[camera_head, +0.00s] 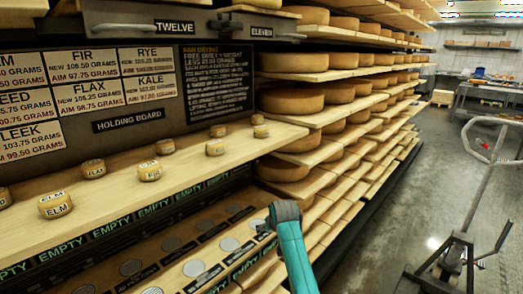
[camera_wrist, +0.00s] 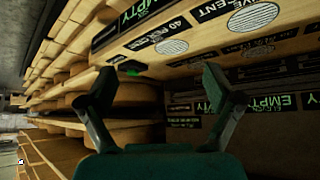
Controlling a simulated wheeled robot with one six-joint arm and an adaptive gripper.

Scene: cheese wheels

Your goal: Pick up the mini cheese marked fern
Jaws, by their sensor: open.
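Several mini cheeses stand on a pale wooden holding board at the left of the head view. The nearest mini cheese (camera_head: 55,205) is marked ELM. Others include a mini cheese (camera_head: 149,172) behind it, another (camera_head: 215,147) farther right, and one (camera_head: 261,131) near the board's right end. Their small marks are hard to read, and I cannot make out fern on any. My gripper (camera_wrist: 158,72) is open and empty in the wrist view, facing the lower shelf's edge. In the head view its end (camera_head: 265,227) is right of and below the holding board.
The holding board (camera_head: 110,205) lies below a sign panel (camera_head: 85,90). A lower shelf (camera_head: 205,262) has round grey pads and EMPTY labels. Racks of large cheese wheels (camera_head: 290,100) stand right. The aisle floor (camera_head: 400,210) is open, with a metal stand (camera_head: 460,245) on it.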

